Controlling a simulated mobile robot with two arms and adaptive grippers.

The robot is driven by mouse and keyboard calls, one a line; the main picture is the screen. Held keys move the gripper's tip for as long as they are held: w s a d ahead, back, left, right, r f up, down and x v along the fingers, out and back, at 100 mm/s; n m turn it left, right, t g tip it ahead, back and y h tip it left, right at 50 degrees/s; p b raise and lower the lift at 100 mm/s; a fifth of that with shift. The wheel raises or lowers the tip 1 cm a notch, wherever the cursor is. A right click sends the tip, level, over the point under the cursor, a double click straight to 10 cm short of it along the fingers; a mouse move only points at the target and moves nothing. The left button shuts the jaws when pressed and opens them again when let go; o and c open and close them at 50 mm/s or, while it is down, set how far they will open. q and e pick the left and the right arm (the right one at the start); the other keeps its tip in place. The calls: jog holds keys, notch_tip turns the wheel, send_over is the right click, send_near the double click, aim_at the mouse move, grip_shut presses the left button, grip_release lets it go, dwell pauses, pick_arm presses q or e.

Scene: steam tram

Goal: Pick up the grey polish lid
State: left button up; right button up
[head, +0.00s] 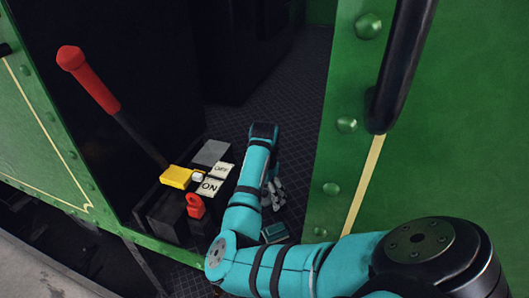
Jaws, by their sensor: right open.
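My right arm reaches in from the lower right and bends down into the tram cab. My right gripper (274,195) hangs low over the dark floor, partly hidden behind my own forearm. It is open, and I see nothing between its fingers. I cannot pick out the grey polish lid with certainty. A flat grey square piece (211,153) lies at the back of the black lever box, left of my forearm. A small pale round piece (197,177) sits by the yellow block. My left gripper is out of view.
The black lever box (165,215) carries a red-handled lever (90,80), a yellow block (176,177), a red piece (195,206) and ON and OFF plates (210,187). A green riveted panel (460,140) with a black handrail (402,65) stands close on the right. Dark floor (285,95) behind is clear.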

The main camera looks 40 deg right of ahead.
jog(key=c, duration=0.8)
jog(key=shift+c, duration=0.2)
jog(key=shift+r, duration=0.15)
